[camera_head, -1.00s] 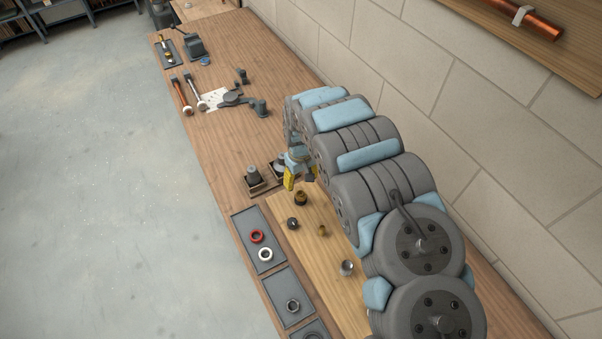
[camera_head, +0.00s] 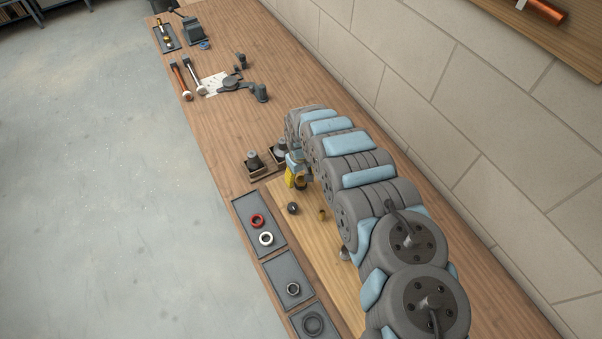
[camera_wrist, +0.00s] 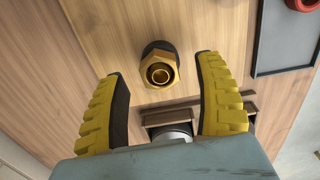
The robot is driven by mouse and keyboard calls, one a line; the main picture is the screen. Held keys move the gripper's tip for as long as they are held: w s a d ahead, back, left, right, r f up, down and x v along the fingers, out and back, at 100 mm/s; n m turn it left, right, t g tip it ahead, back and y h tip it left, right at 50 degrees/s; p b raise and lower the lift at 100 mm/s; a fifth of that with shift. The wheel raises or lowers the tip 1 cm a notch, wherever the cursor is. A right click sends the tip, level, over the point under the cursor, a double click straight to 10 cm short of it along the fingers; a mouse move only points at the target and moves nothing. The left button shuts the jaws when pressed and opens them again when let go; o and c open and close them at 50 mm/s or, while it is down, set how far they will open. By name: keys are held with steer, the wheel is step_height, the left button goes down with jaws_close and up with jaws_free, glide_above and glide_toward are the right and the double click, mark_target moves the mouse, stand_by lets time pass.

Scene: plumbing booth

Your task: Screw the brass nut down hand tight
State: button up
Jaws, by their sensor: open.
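The brass nut (camera_wrist: 160,75) is a gold hexagonal ring around a round brass opening. It sits on a dark round body (camera_wrist: 148,48) on the wooden board. I cannot tell how far down it is screwed. My gripper (camera_wrist: 160,66) is open, its yellow ribbed fingers either side of the nut, with a visible gap on each side. I cannot tell the height between fingertips and nut. In the head view my gripper (camera_head: 294,176) is beside the nut (camera_head: 301,182), partly covering it.
On the board (camera_head: 315,245) stand a dark ring (camera_head: 292,208), a small brass fitting (camera_head: 322,214) and a metal piece (camera_head: 345,254) partly behind my arm. A grey tray (camera_head: 247,207) holds a red ring (camera_head: 257,220) and a white ring (camera_head: 266,239). A wooden holder (camera_head: 262,174) stands close behind my gripper.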

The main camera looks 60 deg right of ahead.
steer(key=shift+f, duration=0.55)
jaws_close()
steer(key=shift+a+m+p, duration=0.1)
steer(key=shift+m+p, duration=0.3)
steer(key=shift+m, duration=0.2)
steer(key=shift+f+m+p, duration=0.1)
steer(key=shift+m+p, duration=0.5)
steer(key=shift+m, duration=1.1)
steer(key=m, duration=0.4)
steer(key=shift+f, duration=0.15)
steer(key=shift+m+b, duration=0.35)
steer(key=shift+m, duration=1.35)
